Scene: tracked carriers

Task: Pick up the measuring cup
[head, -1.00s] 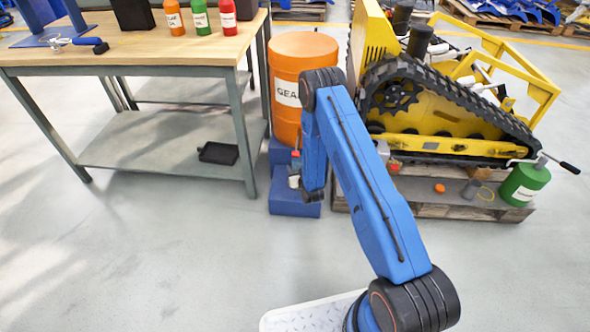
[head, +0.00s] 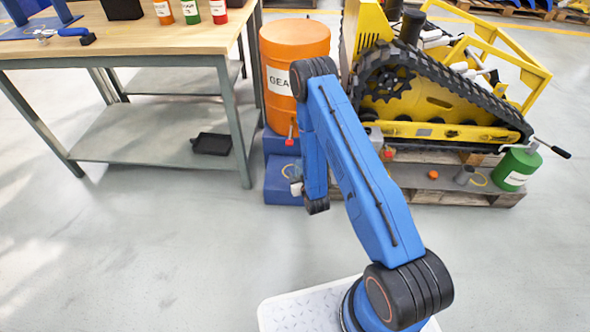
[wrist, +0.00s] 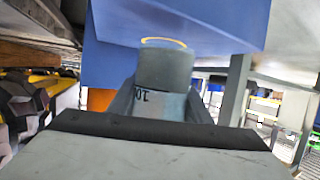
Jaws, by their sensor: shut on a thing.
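The measuring cup (wrist: 158,103) is a pale grey vessel with dark letters, seen upside down in the wrist view. My gripper (wrist: 160,108) is shut on it, with one finger along each side. In the head view only a small pale part of the cup (head: 296,188) shows beside my wrist, in front of the blue step block (head: 283,193). My arm hides the rest of the cup and the gripper fingers there. A thin yellow ring (head: 288,170) lies on the block; it also shows in the wrist view (wrist: 163,42), beyond the cup.
A workbench (head: 120,45) is left. The floor in front is clear.

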